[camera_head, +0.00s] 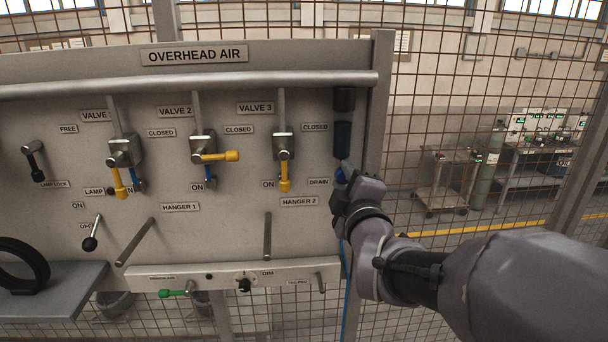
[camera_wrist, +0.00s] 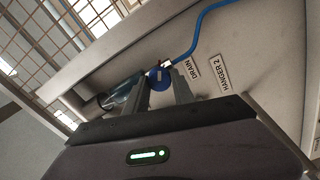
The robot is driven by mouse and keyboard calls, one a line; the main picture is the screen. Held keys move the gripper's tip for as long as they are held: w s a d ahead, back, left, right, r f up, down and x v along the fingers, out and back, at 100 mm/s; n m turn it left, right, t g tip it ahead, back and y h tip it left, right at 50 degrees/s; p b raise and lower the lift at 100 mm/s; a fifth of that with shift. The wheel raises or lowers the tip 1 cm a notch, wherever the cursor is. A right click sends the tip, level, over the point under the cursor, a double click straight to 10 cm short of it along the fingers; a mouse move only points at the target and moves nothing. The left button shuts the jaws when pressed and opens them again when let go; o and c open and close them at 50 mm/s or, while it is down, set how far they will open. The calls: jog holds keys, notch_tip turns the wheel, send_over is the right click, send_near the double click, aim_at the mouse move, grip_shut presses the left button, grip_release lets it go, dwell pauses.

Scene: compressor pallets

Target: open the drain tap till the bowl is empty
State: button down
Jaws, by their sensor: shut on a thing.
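The bowl (camera_head: 342,140) is a dark blue, see-through cylinder under a dark head at the right end of the panel. It also shows in the wrist view (camera_wrist: 125,92), lying slantwise. I cannot tell how much liquid is in it. The drain tap (camera_wrist: 158,76) is a round blue knob with a pale mark, at the bowl's lower end, beside the DRAIN label (camera_wrist: 190,68). My gripper (camera_wrist: 160,88) is shut on the tap, one finger on each side. In the head view my wrist hides most of the tap.
A blue hose (camera_wrist: 205,22) runs from the tap and hangs down past the panel's right edge. Yellow valve levers (camera_head: 285,178) and bare hanger pegs (camera_head: 267,236) stick out to the left. A mesh fence stands behind; a trolley (camera_head: 440,180) is beyond it.

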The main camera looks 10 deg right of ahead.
jog(key=shift+f, duration=0.1)
jog(key=m+b, duration=0.1)
jog(key=b, duration=0.3)
jog(key=shift+f+m, duration=0.2)
jog(key=shift+m, duration=0.2)
jog(key=m+b, duration=0.3)
jog(key=b, duration=0.3)
jog(key=m+b, duration=0.4)
jog(key=b, duration=0.2)
jog(key=shift+d+r+m+b, duration=0.1)
jog(key=shift+m+b, duration=0.2)
jog(key=shift+b, duration=0.05)
jog(key=m+b, duration=0.2)
jog(key=shift+r+b, duration=0.25)
jog(key=shift+b, duration=0.1)
jog(key=shift+r+m, duration=0.1)
jog(key=shift+m, duration=0.2)
jog(key=c, duration=1.1)
grip_release()
jog(key=shift+o, duration=0.2)
